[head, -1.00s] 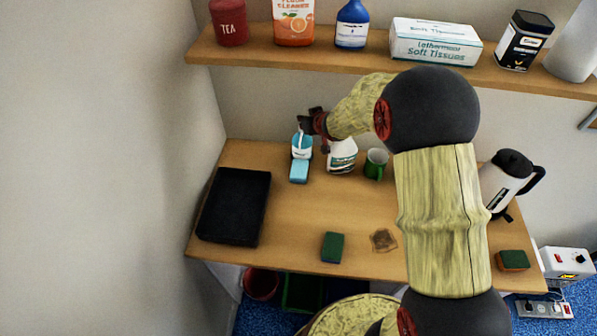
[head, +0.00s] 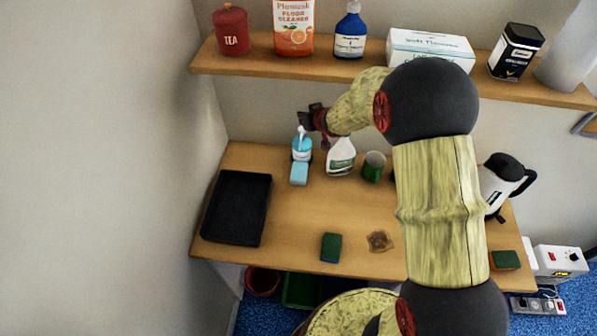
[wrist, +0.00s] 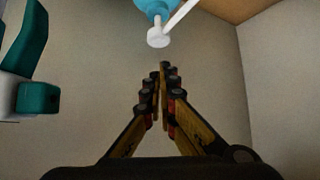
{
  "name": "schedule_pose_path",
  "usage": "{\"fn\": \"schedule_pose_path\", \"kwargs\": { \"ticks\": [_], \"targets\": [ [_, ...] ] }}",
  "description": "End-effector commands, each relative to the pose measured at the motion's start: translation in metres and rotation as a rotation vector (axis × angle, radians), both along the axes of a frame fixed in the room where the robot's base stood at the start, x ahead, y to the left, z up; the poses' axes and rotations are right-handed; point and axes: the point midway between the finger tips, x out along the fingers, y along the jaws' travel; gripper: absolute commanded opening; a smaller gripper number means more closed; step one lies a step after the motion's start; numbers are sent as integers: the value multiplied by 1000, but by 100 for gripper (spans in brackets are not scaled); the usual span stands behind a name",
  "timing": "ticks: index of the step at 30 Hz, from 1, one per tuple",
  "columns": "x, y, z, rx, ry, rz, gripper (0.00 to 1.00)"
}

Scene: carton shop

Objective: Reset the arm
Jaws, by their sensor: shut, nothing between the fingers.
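My gripper (wrist: 161,72) is shut and empty in the wrist view, its two fingers together and pointing toward the pale wall. In the head view my arm reaches over the wooden table (head: 300,225), and the dark gripper end (head: 308,119) is just above the back of the table, near the blue soap bottle with a white pump (head: 302,148). The pump top also shows beyond the fingertips in the wrist view (wrist: 158,36). I cannot tell whether the fingers touch it.
A black tray (head: 237,208) lies left, a green sponge (head: 331,247) in front, a kettle (head: 497,182) right. A loaded shelf (head: 260,61) hangs above.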

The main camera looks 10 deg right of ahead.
Motion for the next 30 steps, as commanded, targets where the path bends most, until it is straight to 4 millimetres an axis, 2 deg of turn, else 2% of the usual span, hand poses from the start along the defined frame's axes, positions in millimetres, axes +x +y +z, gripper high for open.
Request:
{"fn": "schedule_pose_path", "kwargs": {
  "ticks": [13, 16, 18, 20, 23, 27, 30],
  "targets": [
    [0, 0, 0, -1, 0, -2, 0],
    [-4, -4, 11, -16, -2, -18, 0],
    [-12, -10, 25, -37, -1, -43, 0],
    [-23, -17, 40, -59, 5, -71, 0],
    [-51, -29, 66, -95, 25, -124, 0],
    [-102, -40, 95, -129, 68, -190, 0],
    [-145, -43, 109, -138, 108, -225, 0]
  ]
}}
